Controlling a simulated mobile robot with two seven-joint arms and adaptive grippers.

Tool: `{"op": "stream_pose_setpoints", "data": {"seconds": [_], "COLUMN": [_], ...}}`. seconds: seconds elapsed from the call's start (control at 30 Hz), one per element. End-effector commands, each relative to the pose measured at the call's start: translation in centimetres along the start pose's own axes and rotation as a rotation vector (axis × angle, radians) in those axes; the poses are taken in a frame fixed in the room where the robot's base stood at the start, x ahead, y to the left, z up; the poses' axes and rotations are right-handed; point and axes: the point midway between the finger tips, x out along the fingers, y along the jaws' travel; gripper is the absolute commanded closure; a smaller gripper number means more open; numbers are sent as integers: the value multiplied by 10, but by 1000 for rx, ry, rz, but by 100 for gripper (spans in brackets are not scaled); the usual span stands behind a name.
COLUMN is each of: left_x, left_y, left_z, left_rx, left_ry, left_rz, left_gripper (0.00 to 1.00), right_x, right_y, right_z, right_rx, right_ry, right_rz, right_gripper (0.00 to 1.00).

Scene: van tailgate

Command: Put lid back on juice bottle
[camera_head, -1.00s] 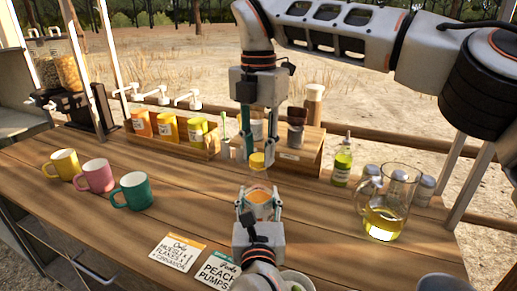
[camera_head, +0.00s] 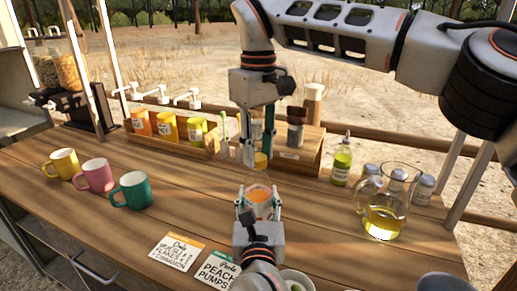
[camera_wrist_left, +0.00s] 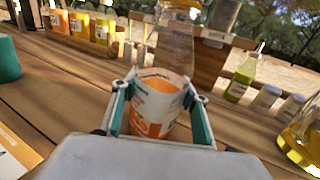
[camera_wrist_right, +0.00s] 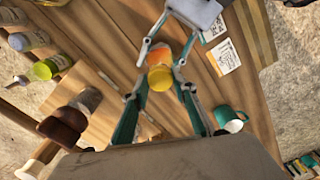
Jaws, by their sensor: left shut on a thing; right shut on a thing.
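The juice bottle (camera_head: 260,201), clear with an orange label, stands upright in my left gripper (camera_head: 258,208), whose fingers are shut on its sides. It fills the middle of the left wrist view (camera_wrist_left: 157,103), its clear neck rising above the label. The yellow lid (camera_head: 260,160) is held between the fingertips of my right gripper (camera_head: 258,158), which points down from above. In the right wrist view the lid (camera_wrist_right: 160,78) overlaps the bottle. In the left wrist view the lid (camera_wrist_left: 182,8) is above the neck, cut by the top edge. I cannot tell whether lid and bottle touch.
A wooden rack (camera_head: 292,157) with jars stands close behind the grippers. A green-yellow bottle (camera_head: 342,163) and a glass pitcher (camera_head: 384,222) are at the right. Yellow, pink and green mugs (camera_head: 132,194) stand left. Cards (camera_head: 177,252) lie in front on the wooden counter.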

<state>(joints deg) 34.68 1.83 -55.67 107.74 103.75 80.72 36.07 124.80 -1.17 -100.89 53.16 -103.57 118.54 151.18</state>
Motion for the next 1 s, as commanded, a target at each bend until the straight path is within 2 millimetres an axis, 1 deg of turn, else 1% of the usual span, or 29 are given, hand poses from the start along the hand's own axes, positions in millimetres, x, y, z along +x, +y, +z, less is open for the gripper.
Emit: {"op": "stream_pose_setpoints", "data": {"seconds": [0.1,0.2,0.3,0.6,0.67,0.7,1.0], "left_x": [0,0,0,0,0,0,0], "left_y": [0,0,0,0,0,0,0], "left_z": [0,0,0,0,0,0,0], "left_rx": [0,0,0,0,0,0,0], "left_ry": [1,1,1,1,1,1,1], "left_rz": [1,1,1,1,1,1,0], "left_gripper": [100,100,100,100,100,100,100], "right_x": [1,1,0,0,0,0,0], "right_y": [-2,-2,-1,-1,-1,-1,-1], "right_z": [0,0,0,0,0,0,0], "right_rx": [193,319,389,407,407,407,405], "right_ry": [-2,-2,-1,0,0,0,0], "right_rz": [-4,-5,-3,-2,-2,-2,-1], "right_gripper": [79,79,79,79,62,56,56]}}
